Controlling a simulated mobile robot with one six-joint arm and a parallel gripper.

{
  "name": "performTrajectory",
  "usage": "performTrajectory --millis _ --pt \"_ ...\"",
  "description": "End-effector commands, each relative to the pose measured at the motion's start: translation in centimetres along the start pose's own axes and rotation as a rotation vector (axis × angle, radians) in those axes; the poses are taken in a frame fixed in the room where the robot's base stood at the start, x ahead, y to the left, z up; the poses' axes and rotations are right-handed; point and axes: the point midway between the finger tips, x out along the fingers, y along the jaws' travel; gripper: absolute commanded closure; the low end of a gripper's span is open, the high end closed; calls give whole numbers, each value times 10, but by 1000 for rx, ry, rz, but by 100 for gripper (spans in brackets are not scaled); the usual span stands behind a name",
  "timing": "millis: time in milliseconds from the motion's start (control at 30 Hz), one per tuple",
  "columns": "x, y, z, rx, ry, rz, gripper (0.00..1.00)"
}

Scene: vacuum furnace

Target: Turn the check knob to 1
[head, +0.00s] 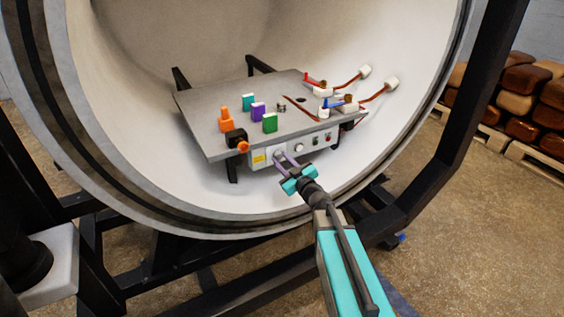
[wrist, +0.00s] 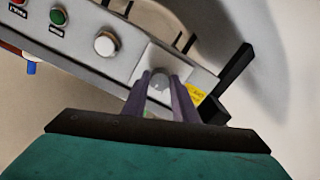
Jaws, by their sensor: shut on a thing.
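A white control panel (head: 308,146) is fixed to the front edge of the grey table. My gripper (head: 280,156) is at the panel, with its two purple fingers pointing at its face. In the wrist view my gripper (wrist: 161,85) is shut on a pale round knob (wrist: 159,80), with one finger on each side. A second white knob (wrist: 105,44) is beside it, free of the fingers; it also shows in the head view (head: 299,147). I cannot read the knob labels or the number the held knob points to, so I cannot tell which is the check knob.
A yellow label (wrist: 195,95) is beside the held knob. A green button (wrist: 58,16) and a red button (wrist: 19,3) are farther along the panel. Orange, purple and green blocks stand on the grey table (head: 202,105), inside the round furnace chamber (head: 110,90).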

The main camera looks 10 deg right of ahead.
Motion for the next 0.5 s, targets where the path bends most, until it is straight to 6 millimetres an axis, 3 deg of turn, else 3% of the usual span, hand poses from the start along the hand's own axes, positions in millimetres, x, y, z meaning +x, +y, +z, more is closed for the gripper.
performTrajectory --millis 500 --pt "-1 0 2 -492 -1 0 97"
